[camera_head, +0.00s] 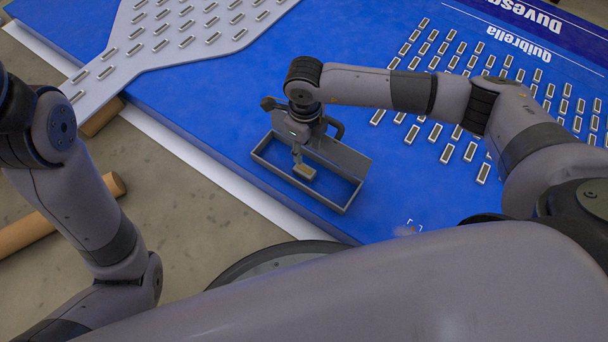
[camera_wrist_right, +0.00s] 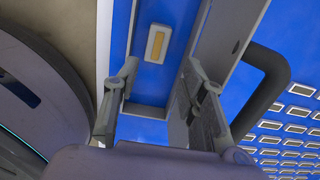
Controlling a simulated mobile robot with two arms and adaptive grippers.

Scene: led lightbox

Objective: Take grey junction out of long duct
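The long duct (camera_head: 262,172) is a grey, open-topped rectangular tray on the blue board, near its front edge. It also shows in the right wrist view (camera_wrist_right: 235,35). A small block with a pale grey rim and yellowish face, seemingly the junction (camera_head: 305,172), is inside it. In the right wrist view the block (camera_wrist_right: 157,43) appears past the fingertips, clear of both. My right gripper (camera_head: 298,153) points down over the duct. Its fingers (camera_wrist_right: 163,72) are apart with nothing visible between them. My left arm shows at the left; its gripper is out of view.
The blue board (camera_head: 205,110) carries several rows of small light modules (camera_head: 435,132) at the right. A pale grey panel (camera_head: 125,45) with more modules lies at the back left. Brown tubes (camera_head: 40,225) lie on the floor. Blue board left of the duct is clear.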

